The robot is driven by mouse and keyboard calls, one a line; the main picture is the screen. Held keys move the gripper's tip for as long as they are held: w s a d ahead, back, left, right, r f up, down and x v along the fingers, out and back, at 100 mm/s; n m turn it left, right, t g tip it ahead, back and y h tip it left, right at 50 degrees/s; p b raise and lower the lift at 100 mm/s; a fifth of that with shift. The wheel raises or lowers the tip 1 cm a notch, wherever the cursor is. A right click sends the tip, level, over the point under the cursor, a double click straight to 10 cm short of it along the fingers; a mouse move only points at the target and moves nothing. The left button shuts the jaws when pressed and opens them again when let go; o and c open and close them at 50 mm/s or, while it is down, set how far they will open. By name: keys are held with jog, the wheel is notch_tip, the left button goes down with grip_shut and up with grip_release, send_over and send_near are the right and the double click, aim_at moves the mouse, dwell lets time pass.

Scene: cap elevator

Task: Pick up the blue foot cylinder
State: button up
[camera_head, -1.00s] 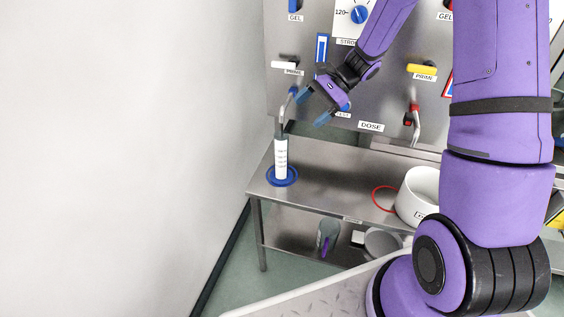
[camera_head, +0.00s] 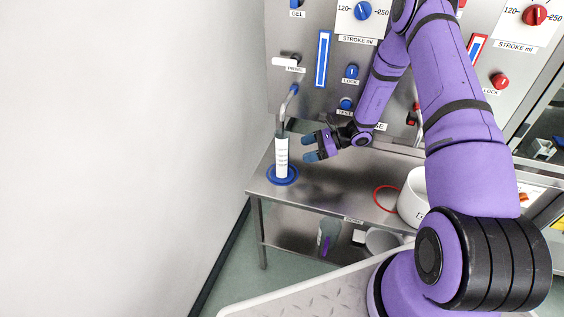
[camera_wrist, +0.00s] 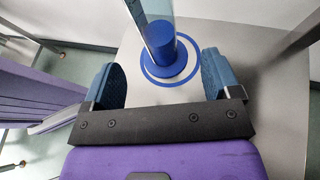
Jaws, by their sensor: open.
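The blue foot cylinder (camera_head: 281,160) is a clear tube with a white marked scale, upright on a blue ring (camera_head: 294,180) at the bench's left end. It stands below the tip of a bent spout. My gripper (camera_head: 309,148) is open and empty, just right of the cylinder, with its blue fingers pointing left towards the tube. In the wrist view the cylinder's tube (camera_wrist: 157,36) and round blue foot (camera_wrist: 171,62) show ahead, between the lines of the two fingers. The fingers appear short of the tube; I see no contact.
The metal bench (camera_head: 340,178) also holds a red ring (camera_head: 377,200) and a white container (camera_head: 411,205) to the right. The bent spout (camera_head: 284,108) hangs from the panel above the cylinder. Blue knobs (camera_head: 351,72) sit on the panel. A wall is at left.

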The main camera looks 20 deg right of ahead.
aim_at(284, 149)
jog(key=x, duration=0.9)
jog(key=shift+s, duration=0.2)
jog(key=c, duration=1.1)
jog(key=shift+c, duration=0.2)
jog(key=shift+r, duration=0.6)
notch_tip(284, 149, up, 2)
jog(key=shift+r, duration=0.15)
jog(key=s+d+r, duration=0.1)
jog(key=s+d, duration=0.8)
jog(key=s, duration=0.4)
jog(key=shift+r, duration=0.2)
jog(key=shift+d, duration=0.2)
